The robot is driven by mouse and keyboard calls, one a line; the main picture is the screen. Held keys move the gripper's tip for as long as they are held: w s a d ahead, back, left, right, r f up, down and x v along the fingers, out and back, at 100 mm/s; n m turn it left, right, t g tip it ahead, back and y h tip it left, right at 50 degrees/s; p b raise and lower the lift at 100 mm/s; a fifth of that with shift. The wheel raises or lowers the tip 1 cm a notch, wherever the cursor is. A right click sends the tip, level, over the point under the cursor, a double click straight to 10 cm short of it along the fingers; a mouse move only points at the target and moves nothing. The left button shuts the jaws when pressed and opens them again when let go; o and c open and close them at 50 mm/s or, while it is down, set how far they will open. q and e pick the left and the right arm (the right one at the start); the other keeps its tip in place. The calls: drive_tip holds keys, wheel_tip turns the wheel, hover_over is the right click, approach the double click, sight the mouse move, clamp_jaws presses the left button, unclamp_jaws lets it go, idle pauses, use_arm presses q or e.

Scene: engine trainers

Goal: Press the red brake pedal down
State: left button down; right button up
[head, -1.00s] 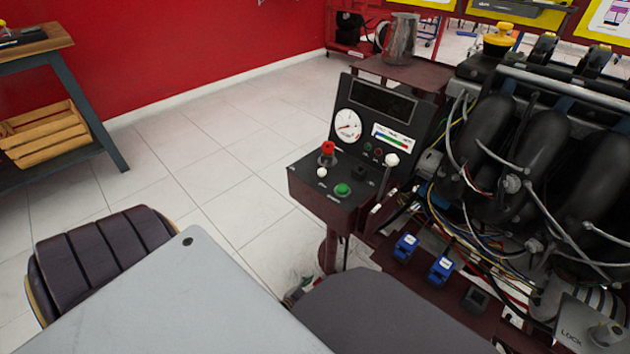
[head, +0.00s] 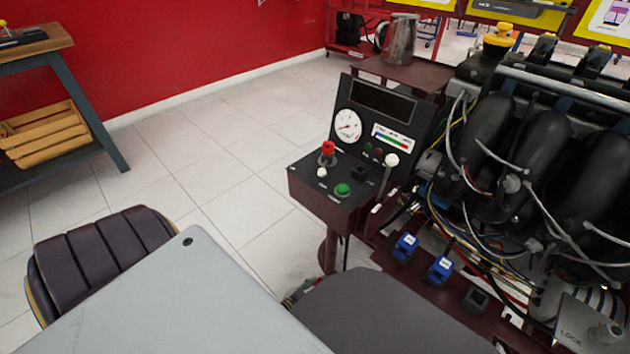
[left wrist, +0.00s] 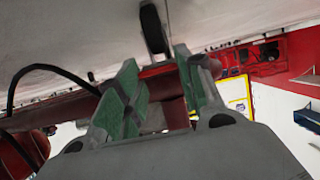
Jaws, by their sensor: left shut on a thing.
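My left gripper (head: 298,292) shows only in part in the head view, low beside the engine stand, mostly hidden behind my grey arm cover. In the left wrist view its two green-padded fingers (left wrist: 158,98) stand on either side of a red part and are shut on it. That part looks like the red brake pedal (left wrist: 158,71), but its full shape is hidden by the fingers. The pedal cannot be made out in the head view. I cannot tell how far it is pressed. My right gripper is not in view.
The engine trainer (head: 520,160) fills the right, with its control box (head: 325,200) above my left gripper. A black wheel (left wrist: 153,28) shows just beyond the fingers, and a black cable (left wrist: 45,68) lies left. Tiled floor (head: 215,165) is clear left of the stand.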

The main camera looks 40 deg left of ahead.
use_arm(q)
drive_tip(key=shift+f+t, duration=0.55)
drive_tip(key=shift+t, duration=0.05)
idle(0.6)
drive_tip(key=c, duration=0.9)
unclamp_jaws()
drive_tip(key=shift+s+r, duration=0.1)
drive_tip(key=shift+r, duration=0.3)
drive_tip(key=shift+r, duration=4.65)
